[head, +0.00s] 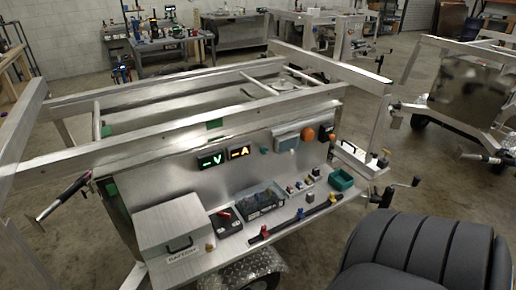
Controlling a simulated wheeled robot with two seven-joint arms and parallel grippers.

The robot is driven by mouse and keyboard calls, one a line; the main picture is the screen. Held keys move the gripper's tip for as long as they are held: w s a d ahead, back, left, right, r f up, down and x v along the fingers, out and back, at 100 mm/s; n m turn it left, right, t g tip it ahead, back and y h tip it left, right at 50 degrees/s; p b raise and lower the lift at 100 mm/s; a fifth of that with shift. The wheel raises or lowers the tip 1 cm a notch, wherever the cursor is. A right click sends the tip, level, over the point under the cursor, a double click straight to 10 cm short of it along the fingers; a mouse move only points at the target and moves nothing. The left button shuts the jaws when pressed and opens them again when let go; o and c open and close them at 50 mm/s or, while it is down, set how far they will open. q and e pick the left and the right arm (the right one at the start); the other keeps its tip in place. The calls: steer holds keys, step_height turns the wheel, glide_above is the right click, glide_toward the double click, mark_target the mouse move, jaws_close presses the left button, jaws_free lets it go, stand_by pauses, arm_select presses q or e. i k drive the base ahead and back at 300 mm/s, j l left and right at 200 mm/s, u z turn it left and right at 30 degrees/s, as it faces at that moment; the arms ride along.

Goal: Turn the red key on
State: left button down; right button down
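A small red part, which looks like the red key (225,214), sits on a dark box (226,222) on the trailer's metal shelf. The box stands right of the silver battery case (172,232). The red part is too small to tell which way it is turned. Neither of my grippers is in view.
A dark bin (259,200), a black bar with coloured ends (296,219) and a green tray (340,179) share the shelf. Two lit displays (225,156) are on the panel above. A black ribbed rounded shape (425,255) fills the lower right. Open floor lies behind the trailer.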

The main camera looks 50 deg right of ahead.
mark_target(224, 215)
steer(key=z, duration=1.15)
